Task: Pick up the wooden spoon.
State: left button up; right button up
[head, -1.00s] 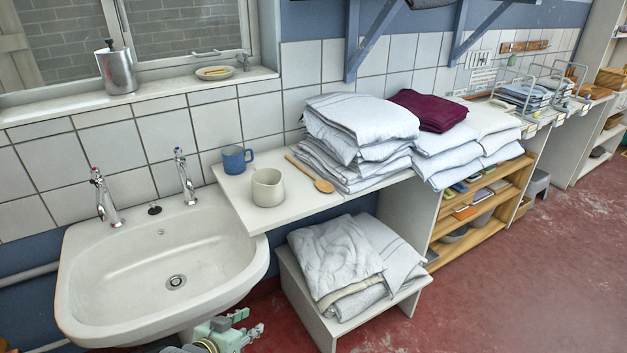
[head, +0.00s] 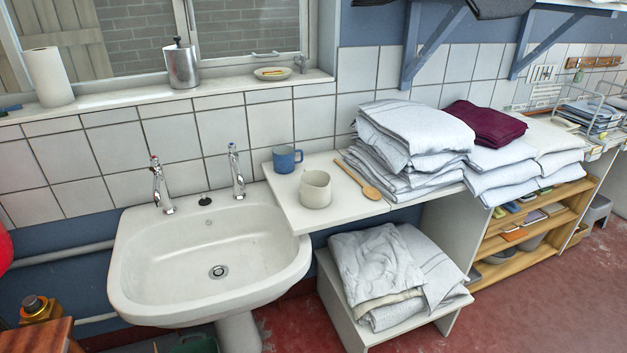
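The wooden spoon (head: 360,180) lies on the white counter (head: 337,217) in the head view. Its bowl points toward the counter's front edge and its handle runs back toward the tiled wall. It lies just left of the stack of folded white linen (head: 408,150) and right of a cream cup (head: 315,190). Neither of my grippers shows in the head view now.
A blue mug (head: 286,159) stands behind the cream cup. A white sink (head: 208,262) with two taps is left of the counter. A low white stand (head: 452,306) with folded cloths is below it. Red floor (head: 540,310) is open at the lower right.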

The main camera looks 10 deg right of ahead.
aim_at(372, 193)
jog(key=i+l+u, duration=0.15)
jog(key=l+u, duration=1.25)
jog(key=i+j, duration=0.05)
